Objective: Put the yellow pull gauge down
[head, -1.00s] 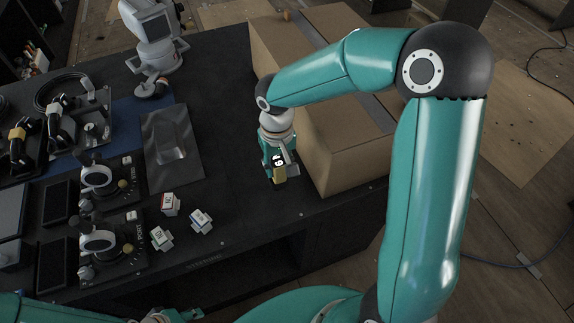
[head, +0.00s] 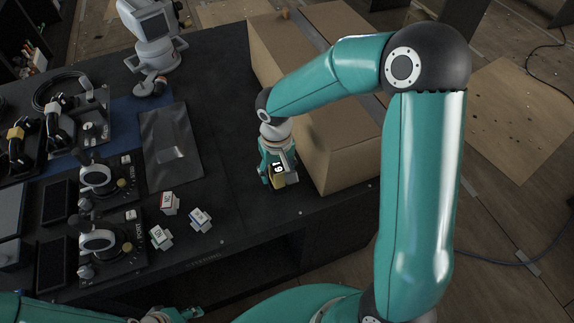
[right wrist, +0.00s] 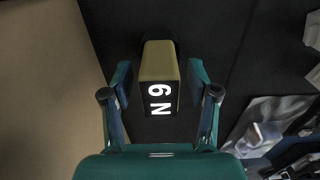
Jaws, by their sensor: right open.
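The yellow pull gauge (head: 279,182), a small block with a lit display, is at the black bench's right part, beside the cardboard box. It appears to rest on the bench top. My right gripper (head: 277,174) is over it. In the right wrist view the gauge (right wrist: 159,80) lies between the two spread fingers of the right gripper (right wrist: 160,88), with a dark gap on each side. My left gripper (head: 187,314) shows only in part at the bottom edge of the head view, and its fingers are too small to read.
A large cardboard box (head: 345,150) stands close to the right of the gauge. Several white blocks (head: 200,220) and control panels (head: 120,250) sit to the left. A dark sheet (head: 172,135) lies behind them. Bare bench top is left of the gauge.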

